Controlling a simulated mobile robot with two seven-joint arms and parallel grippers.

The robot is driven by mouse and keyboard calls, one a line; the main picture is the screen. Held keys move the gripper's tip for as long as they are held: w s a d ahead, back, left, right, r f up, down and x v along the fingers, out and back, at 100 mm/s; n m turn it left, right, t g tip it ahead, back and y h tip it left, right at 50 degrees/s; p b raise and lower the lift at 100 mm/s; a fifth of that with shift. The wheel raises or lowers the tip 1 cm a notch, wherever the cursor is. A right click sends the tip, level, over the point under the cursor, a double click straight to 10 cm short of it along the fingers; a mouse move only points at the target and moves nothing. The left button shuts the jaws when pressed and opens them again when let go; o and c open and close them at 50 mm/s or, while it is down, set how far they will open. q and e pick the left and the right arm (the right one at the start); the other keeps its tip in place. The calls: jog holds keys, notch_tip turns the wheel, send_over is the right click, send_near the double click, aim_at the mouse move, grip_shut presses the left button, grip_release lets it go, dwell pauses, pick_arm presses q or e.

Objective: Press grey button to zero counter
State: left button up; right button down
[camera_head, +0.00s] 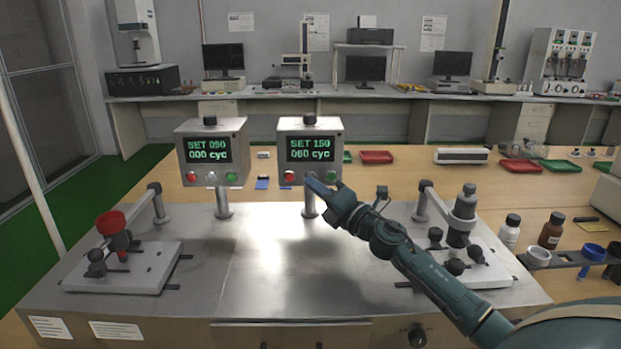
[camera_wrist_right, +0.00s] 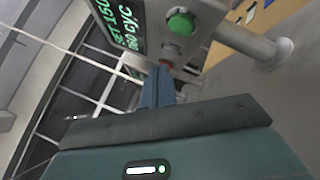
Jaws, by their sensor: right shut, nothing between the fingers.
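The right counter box (camera_head: 311,127) stands on a post, and its display reads SET 150, 060 cyc. Its red button (camera_head: 290,176) and green button (camera_head: 330,176) show at the lower front. In the right wrist view, its grey button (camera_wrist_right: 172,50) sits between the green button (camera_wrist_right: 180,22) and the red one. My right gripper (camera_head: 318,186) is shut and empty, its tip just in front of the box's lower middle. The wrist view shows the fingertips (camera_wrist_right: 158,75) close to the grey and red buttons; contact cannot be told. My left gripper is not in view.
The left counter box (camera_head: 211,140) reads SET 090, 000 cyc, with its own grey button (camera_head: 211,177). Test fixtures stand at both sides of the metal plate (camera_head: 275,270). Bottles (camera_head: 550,232) and a holder are at the right. The plate's middle is clear.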

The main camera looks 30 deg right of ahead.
jog(key=shift+w, duration=0.15)
dwell(0.3)
jog(key=shift+w+d, duration=0.2)
jog(key=shift+w+d+b, duration=0.2)
jog(key=shift+w+b, duration=0.1)
dwell(0.6)
jog(key=shift+s+a, duration=0.1)
dwell(0.3)
jog(key=shift+s+a+p, duration=0.3)
jog(key=shift+s, duration=0.25)
jog(key=s+a, duration=0.1)
jog(key=s+p, duration=0.1)
jog(key=s, duration=0.1)
jog(key=s+a, duration=0.1)
jog(key=shift+s+a+p, duration=0.15)
jog(key=shift+a+p, duration=0.15)
